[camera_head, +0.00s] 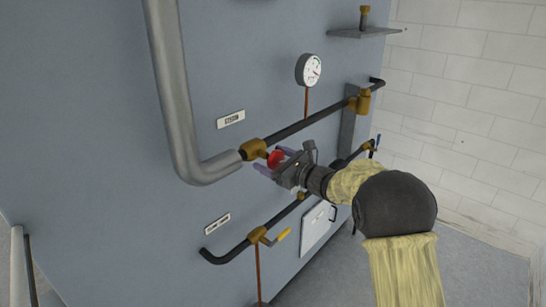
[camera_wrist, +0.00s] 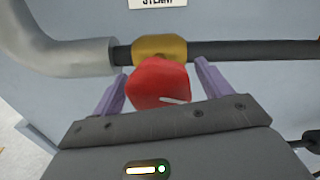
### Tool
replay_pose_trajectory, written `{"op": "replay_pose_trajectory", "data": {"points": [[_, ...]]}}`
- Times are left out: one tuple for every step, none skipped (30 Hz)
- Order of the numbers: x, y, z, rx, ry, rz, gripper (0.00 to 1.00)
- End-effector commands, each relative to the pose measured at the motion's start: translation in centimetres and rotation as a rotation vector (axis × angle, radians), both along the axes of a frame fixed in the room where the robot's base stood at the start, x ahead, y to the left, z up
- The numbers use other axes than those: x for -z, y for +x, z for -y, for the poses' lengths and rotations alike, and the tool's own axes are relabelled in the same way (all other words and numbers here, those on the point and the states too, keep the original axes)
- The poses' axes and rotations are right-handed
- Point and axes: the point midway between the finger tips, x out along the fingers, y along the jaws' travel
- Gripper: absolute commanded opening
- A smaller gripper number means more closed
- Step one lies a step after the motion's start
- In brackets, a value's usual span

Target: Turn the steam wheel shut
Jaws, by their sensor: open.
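The steam wheel (camera_wrist: 158,84) is a red knob on a brass valve body (camera_wrist: 161,47), under a "STEAM" label, in the wrist view. In the head view the red wheel (camera_head: 275,158) shows at the brass valve (camera_head: 254,149), partly covered by my gripper (camera_head: 270,162). My gripper's two purple fingers (camera_wrist: 158,88) stand apart, one on each side of the red wheel. Small gaps show between the fingers and the wheel in the wrist view. A white mark lies on the wheel's lower right.
A thick grey pipe (camera_head: 172,95) bends into the valve from the left. A dark pipe (camera_head: 300,124) runs right, below a round gauge (camera_head: 309,70). A lower pipe has a brass valve with a yellow handle (camera_head: 282,235). A white panel (camera_head: 316,228) is below my arm.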

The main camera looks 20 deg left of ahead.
Motion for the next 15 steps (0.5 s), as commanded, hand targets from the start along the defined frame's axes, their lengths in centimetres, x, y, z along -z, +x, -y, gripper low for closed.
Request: {"op": "replay_pose_trajectory", "data": {"points": [[0.01,0.00,-0.03,0.000,0.000,0.000,0.77],[0.02,0.00,-0.02,0.000,0.000,0.000,0.77],[0.03,0.00,-0.01,0.000,0.000,0.000,0.77],[0.03,-0.01,-0.01,0.000,0.000,0.000,0.77],[0.03,-0.01,-0.01,0.000,0.000,0.000,0.77],[0.03,-0.01,-0.01,0.000,0.000,0.000,0.76],[0.03,-0.01,-0.01,0.000,0.000,0.000,0.70],[0.03,-0.01,-0.01,0.000,0.000,0.000,0.64],[0.03,-0.02,0.00,0.000,0.000,0.000,0.56],[0.02,-0.02,0.00,0.000,0.000,0.000,0.50],[0.02,-0.02,0.00,0.000,0.000,0.000,0.44],[0.02,-0.01,0.01,0.000,0.000,0.000,0.36],[0.02,-0.01,0.01,0.000,0.000,0.000,0.33],[0.02,-0.01,0.02,0.000,0.000,0.000,0.33],[0.02,-0.01,0.02,0.000,0.000,0.000,0.33]]}}
